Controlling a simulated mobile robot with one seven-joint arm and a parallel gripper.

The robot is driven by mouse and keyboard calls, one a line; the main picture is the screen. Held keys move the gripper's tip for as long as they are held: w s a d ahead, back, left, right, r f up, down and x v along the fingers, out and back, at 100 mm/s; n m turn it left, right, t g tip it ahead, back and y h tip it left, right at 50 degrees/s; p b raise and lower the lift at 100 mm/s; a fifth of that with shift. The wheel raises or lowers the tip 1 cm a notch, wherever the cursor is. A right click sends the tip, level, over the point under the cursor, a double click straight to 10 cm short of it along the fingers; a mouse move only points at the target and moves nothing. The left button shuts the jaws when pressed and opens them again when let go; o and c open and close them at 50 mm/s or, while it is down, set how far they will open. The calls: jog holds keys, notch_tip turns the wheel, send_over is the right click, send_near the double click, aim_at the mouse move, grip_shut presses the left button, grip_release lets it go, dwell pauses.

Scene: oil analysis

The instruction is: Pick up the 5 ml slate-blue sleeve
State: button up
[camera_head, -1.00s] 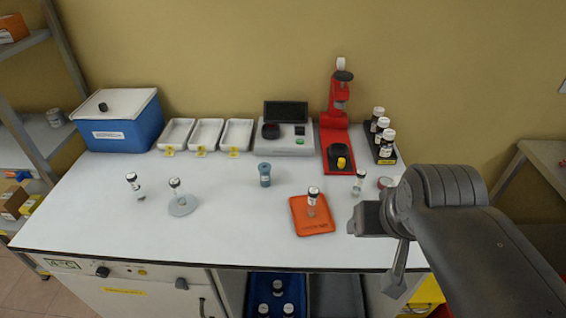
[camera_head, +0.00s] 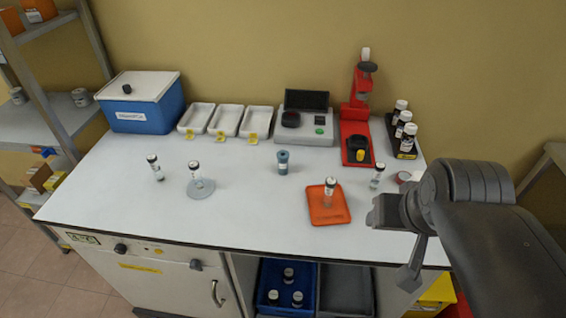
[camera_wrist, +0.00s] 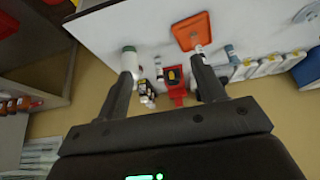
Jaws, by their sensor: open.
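The slate-blue sleeve (camera_head: 283,163) stands upright near the middle of the white worktop, a short cylinder with a wider top. No marking that tells its size can be read. My gripper (camera_head: 382,212) is over the right front part of the worktop, to the right of the sleeve and well apart from it. In the wrist view my gripper (camera_wrist: 165,68) has its two fingers wide apart with nothing held between them.
An orange mat (camera_head: 318,212) with a capped vial lies between sleeve and gripper. A red stand (camera_head: 354,130), a grey device (camera_head: 302,130), white trays (camera_head: 226,120) and a blue box (camera_head: 148,115) line the back. More vials stand left and right. The worktop around the sleeve is clear.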

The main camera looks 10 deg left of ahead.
jog(key=shift+c, duration=0.4)
jog(key=n+g+y, duration=0.2)
jog(key=n, duration=0.5)
send_over(283, 155)
jog(key=s+d, duration=0.3)
jog(key=s, duration=0.1)
notch_tip(283, 155, down, 8)
jog(key=shift+y, duration=0.3)
jog(key=x, duration=1)
jog(key=shift+a+f, duration=0.3)
jog(key=shift+f, duration=0.05)
jog(key=shift+c, duration=0.2)
jog(key=c, duration=1)
jog(key=shift+r, duration=0.1)
